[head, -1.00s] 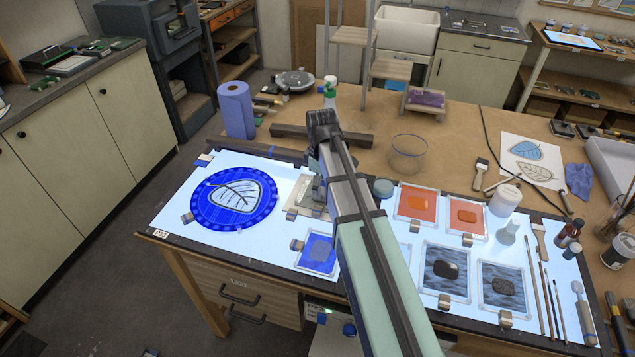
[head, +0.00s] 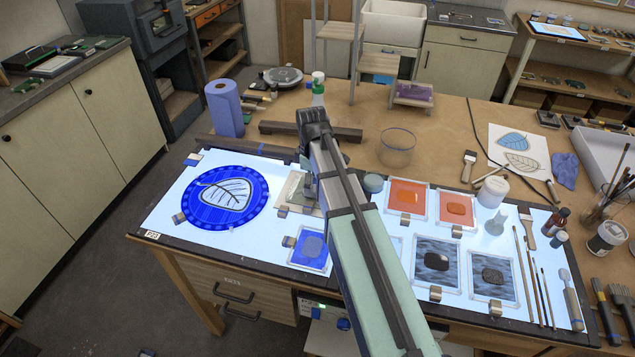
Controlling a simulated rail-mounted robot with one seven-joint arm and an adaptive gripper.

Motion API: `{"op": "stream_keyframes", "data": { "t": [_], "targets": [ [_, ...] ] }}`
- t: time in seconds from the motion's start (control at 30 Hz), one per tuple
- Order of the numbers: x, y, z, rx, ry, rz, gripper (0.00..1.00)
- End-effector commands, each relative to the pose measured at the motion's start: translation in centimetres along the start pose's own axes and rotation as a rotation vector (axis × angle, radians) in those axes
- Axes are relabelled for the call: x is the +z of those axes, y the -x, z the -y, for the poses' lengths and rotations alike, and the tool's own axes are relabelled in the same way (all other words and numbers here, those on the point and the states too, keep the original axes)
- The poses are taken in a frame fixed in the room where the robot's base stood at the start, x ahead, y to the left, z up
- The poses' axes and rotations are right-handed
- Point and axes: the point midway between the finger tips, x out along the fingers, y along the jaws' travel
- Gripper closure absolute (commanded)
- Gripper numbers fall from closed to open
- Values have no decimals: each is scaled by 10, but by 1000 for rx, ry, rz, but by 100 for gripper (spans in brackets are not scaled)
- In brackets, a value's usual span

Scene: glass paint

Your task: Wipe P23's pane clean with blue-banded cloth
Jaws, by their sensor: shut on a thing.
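A round blue pane (head: 246,184) with a pale leaf shape and dark vein lines lies clipped on the left of the lit table (head: 172,215). A small label (head: 152,235) that seems to read P23 is on the table's front left corner. My gripper (head: 304,195) is right of the round pane, mostly hidden behind my arm; only a small grey part shows. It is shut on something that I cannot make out. I cannot make out a blue band on any cloth. A pale piece (head: 287,187) with clips lies beside the gripper.
A small blue pane (head: 311,248), two orange panes (head: 407,199) and two grey-streaked panes (head: 437,266) lie near my arm. A crumpled blue cloth (head: 565,170) lies far right.

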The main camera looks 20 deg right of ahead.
Motion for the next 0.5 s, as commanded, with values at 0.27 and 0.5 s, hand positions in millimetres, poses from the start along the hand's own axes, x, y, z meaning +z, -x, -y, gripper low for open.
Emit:
{"op": "stream_keyframes", "data": {
  "t": [0.27,0.5],
  "targets": [
    [-9,0,0,0,2,0,56],
    [-26,-1,-1,0,1,0,56]
  ]
}}
